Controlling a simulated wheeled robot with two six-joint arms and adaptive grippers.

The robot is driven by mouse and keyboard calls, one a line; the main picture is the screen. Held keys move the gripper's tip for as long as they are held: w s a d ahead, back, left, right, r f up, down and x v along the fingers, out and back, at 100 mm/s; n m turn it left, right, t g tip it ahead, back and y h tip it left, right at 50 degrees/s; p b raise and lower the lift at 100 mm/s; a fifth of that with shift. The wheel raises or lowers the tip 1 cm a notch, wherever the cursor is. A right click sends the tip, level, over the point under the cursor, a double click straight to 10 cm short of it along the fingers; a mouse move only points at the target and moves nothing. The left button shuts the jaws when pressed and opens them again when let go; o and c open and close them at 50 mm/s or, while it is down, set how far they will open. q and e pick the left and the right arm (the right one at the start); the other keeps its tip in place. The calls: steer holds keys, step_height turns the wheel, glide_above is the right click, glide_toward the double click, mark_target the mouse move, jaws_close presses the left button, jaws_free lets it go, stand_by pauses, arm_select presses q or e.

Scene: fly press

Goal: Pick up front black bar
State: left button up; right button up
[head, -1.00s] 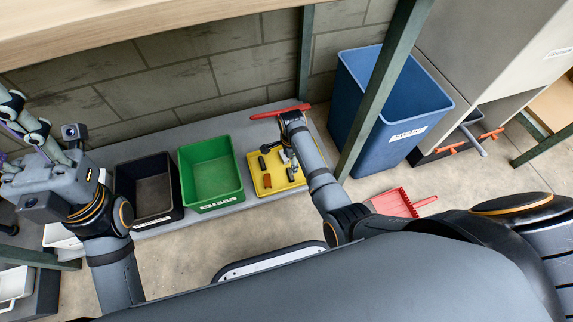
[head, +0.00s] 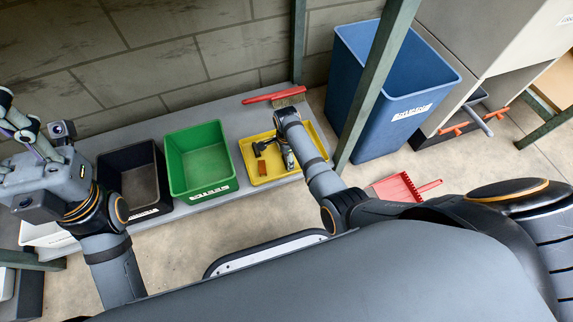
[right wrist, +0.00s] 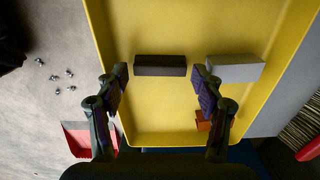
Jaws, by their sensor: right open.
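The black bar (right wrist: 160,65) lies in the yellow tray (right wrist: 160,138) in the right wrist view. My right gripper (right wrist: 160,76) is open, with one fingertip near each end of the bar. I cannot tell whether either touches it. A grey bar (right wrist: 235,69) lies just right of the right fingertip. An orange-brown block (right wrist: 203,121) is partly hidden behind the right finger; it also shows in the head view (head: 263,168). In the head view my right forearm covers part of the tray (head: 246,157). My left gripper (head: 22,125) is raised at the left; its opening is unclear.
A green bin (head: 201,190) and a black bin (head: 140,208) stand left of the tray on the grey shelf. A red brush (head: 272,96) lies behind the tray. A blue bin (head: 400,120) and a red dustpan (head: 398,188) are on the right. Green posts rise nearby.

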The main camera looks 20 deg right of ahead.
steer(key=shift+f, duration=0.65)
steer(key=shift+r, duration=0.2)
steer(key=c, duration=0.7)
